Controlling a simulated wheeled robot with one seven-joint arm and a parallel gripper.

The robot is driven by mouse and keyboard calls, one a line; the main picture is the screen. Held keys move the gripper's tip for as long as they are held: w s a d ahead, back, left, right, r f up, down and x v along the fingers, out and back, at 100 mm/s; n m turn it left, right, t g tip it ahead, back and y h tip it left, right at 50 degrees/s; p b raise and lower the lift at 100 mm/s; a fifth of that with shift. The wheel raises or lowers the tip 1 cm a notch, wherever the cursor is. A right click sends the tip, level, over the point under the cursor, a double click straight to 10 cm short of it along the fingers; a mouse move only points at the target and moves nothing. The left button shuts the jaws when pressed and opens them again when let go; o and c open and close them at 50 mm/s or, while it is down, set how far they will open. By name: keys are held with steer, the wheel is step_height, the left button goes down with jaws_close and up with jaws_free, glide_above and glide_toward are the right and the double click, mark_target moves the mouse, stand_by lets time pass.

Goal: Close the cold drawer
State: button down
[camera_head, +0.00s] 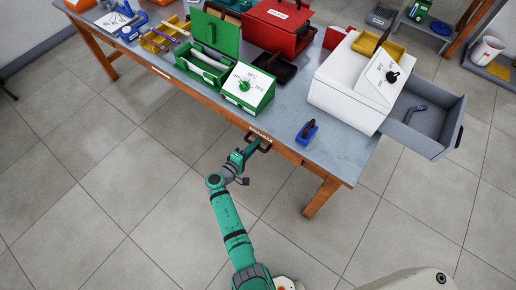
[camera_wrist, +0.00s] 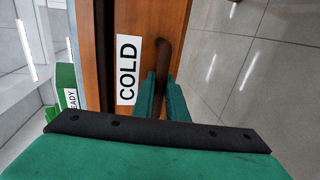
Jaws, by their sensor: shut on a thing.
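The cold drawer is a wooden front (camera_wrist: 178,22) with a white "COLD" label (camera_wrist: 127,68) in the wrist view. A dark handle (camera_wrist: 163,52) stands out from it. My gripper (camera_wrist: 160,92) is shut on this handle, with one green finger on each side. A dark strip runs along the drawer front's left edge; I cannot tell how far the drawer stands out. In the head view my gripper (camera_head: 252,147) is at the table's front edge, on the dark handle (camera_head: 262,141) below a small white label. The drawer's inside is hidden.
The grey workbench (camera_head: 300,105) carries a green box with a dial (camera_head: 247,88), a blue block-like tool (camera_head: 307,132) and a red case (camera_head: 278,25). A white box (camera_head: 345,85) at right has its own grey drawer (camera_head: 432,140) open. The tiled floor in front is clear.

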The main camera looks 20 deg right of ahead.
steer(key=c, duration=1.8)
jaws_free()
steer(key=shift+o, duration=0.2)
steer(key=shift+a, duration=0.1)
steer(key=v, duration=1)
steer(key=shift+s+a, duration=0.2)
steer(key=shift+a, duration=0.15)
steer(key=shift+r, duration=0.1)
